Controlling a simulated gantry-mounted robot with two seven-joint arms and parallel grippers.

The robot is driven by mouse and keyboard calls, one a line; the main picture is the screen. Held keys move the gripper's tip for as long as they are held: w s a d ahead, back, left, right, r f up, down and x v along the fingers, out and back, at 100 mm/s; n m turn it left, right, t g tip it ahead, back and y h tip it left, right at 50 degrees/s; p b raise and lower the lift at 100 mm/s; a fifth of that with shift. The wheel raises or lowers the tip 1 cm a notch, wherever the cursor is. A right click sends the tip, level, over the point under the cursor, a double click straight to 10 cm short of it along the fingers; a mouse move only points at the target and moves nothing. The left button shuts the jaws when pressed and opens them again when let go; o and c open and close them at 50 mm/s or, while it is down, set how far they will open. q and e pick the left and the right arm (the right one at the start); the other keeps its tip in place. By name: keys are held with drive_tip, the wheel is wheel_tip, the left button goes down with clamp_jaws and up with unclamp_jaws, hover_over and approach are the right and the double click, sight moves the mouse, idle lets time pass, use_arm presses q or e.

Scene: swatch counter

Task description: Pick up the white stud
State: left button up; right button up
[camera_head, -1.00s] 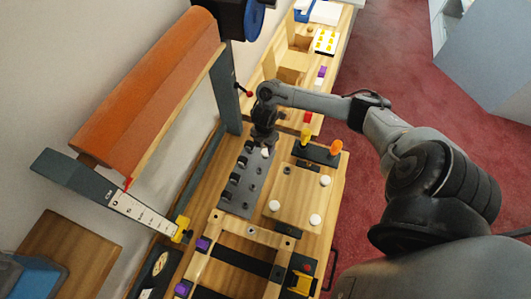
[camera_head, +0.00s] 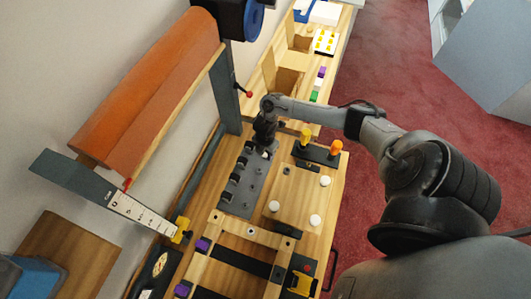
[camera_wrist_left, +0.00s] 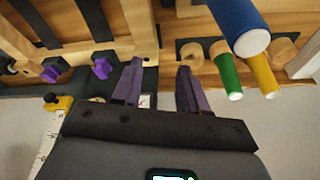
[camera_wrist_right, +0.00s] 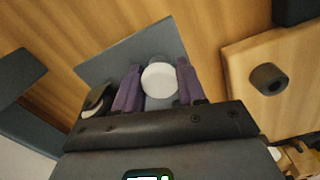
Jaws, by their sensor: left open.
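A white stud (camera_wrist_right: 160,80) shows between the fingers of my right gripper (camera_wrist_right: 157,75) in the right wrist view. The fingers stand one on each side of it, about as wide apart as my open left fingers, and look very near or touching. In the head view the right gripper (camera_head: 265,143) is over the far end of the grey plate (camera_head: 238,205), mostly covering this stud (camera_head: 266,155). Three other white studs, one of them here (camera_head: 315,221), sit on the wooden board. My left gripper (camera_wrist_left: 160,75) is open and empty in its wrist view.
Yellow and orange pegs (camera_head: 335,149) stand on a dark strip right of the right gripper. Dark pieces line the plate's left side. A dark peg (camera_wrist_right: 268,78) is on the wood nearby. Blue, green and yellow cylinders (camera_wrist_left: 228,72) are close to my left gripper.

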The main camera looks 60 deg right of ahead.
drive_tip(key=shift+c, duration=1.4)
drive_tip(key=shift+r, duration=0.8)
wheel_tip(320, 180, up, 2)
drive_tip(key=shift+w+r, duration=0.1)
drive_tip(key=shift+r, duration=0.15)
drive_tip(key=shift+s+d+r+p, duration=0.25)
drive_tip(key=shift+s+d+r, duration=0.2)
drive_tip(key=shift+s+r, duration=1.1)
drive_tip(key=shift+s+d+r+p, duration=0.2)
drive_tip(key=shift+s+d+r, duration=0.4)
drive_tip(key=shift+s, duration=1.7)
drive_tip(key=shift+s+d+r+p, duration=0.25)
drive_tip(key=shift+s+r, duration=1.05)
drive_tip(key=shift+s, duration=0.6)
